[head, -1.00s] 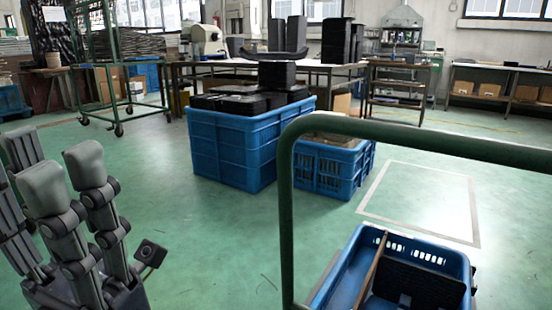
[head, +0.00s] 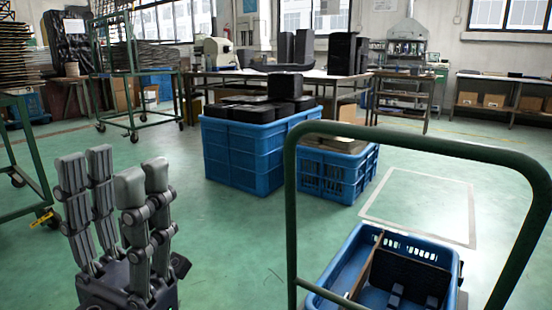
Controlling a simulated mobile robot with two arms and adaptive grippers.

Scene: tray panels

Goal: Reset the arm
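My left gripper (head: 112,188) stands at the lower left of the head view with its grey-tipped fingers pointing up. The fingers are spread apart with a gap between them, and nothing is held in it. It is over open green floor, clear of the crates and the cart. My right gripper is not in view.
A green cart handle (head: 420,139) rises at the right, with a blue crate (head: 447,262) holding black panels below it. A large blue crate (head: 240,158) with black trays and a smaller blue crate (head: 325,177) stand ahead. A green rack (head: 26,150) stands at left.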

